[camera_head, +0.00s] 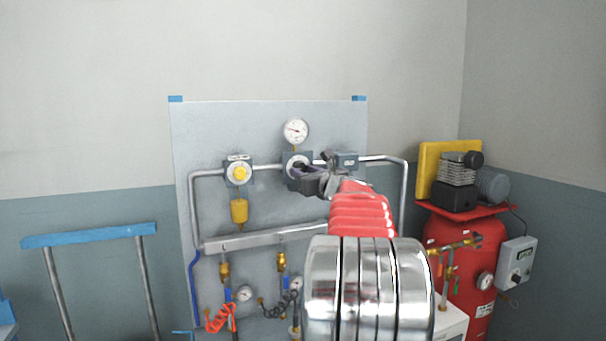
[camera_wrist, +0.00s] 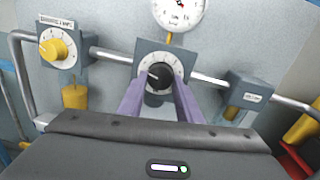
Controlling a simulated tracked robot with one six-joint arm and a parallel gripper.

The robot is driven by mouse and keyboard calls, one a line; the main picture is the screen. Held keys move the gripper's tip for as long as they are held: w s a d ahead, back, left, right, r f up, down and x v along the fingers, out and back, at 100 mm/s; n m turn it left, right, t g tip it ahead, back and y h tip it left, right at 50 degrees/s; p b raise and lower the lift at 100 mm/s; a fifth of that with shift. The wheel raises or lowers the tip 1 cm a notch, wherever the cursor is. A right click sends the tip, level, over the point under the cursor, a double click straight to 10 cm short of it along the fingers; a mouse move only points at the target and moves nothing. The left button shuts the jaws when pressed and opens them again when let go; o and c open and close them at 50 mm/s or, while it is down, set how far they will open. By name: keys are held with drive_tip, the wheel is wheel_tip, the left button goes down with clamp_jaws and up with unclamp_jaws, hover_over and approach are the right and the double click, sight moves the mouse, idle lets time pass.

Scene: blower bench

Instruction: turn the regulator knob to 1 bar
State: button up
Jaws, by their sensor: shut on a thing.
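The regulator knob (camera_wrist: 157,77) is black and sits at the middle of a pale scale dial on a dark square block (camera_wrist: 145,48). The block also shows in the head view (camera_head: 289,157), partly hidden by my gripper. My gripper (camera_wrist: 158,82) has its two purple fingers shut on the knob, one at each side; it also shows in the head view (camera_head: 299,168). A round white pressure gauge (camera_head: 295,131) stands above the block; its lower part shows in the wrist view (camera_wrist: 180,12). The scale marks are too small to read.
A yellow knob (camera_head: 240,174) on another block is to the left, with a yellow bowl (camera_head: 239,212) below. A grey block (camera_head: 346,161) is close to the right. Pipes join them on the panel (camera_head: 210,125). A red tank (camera_head: 480,300) stands at right.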

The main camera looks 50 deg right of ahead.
drive_tip(key=shift+w+a+f+n, duration=0.1)
drive_tip(key=shift+w+f+n, duration=0.1)
drive_tip(key=shift+n, duration=0.4)
drive_tip(key=o, duration=0.8)
drive_tip(key=shift+c, duration=0.2)
drive_tip(key=shift+o, duration=1.4)
drive_tip(key=shift+s+r, duration=0.1)
drive_tip(key=shift+s, duration=0.15)
drive_tip(key=v, duration=1.3)
drive_tip(key=shift+s, duration=0.15)
drive_tip(key=shift+a, duration=0.15)
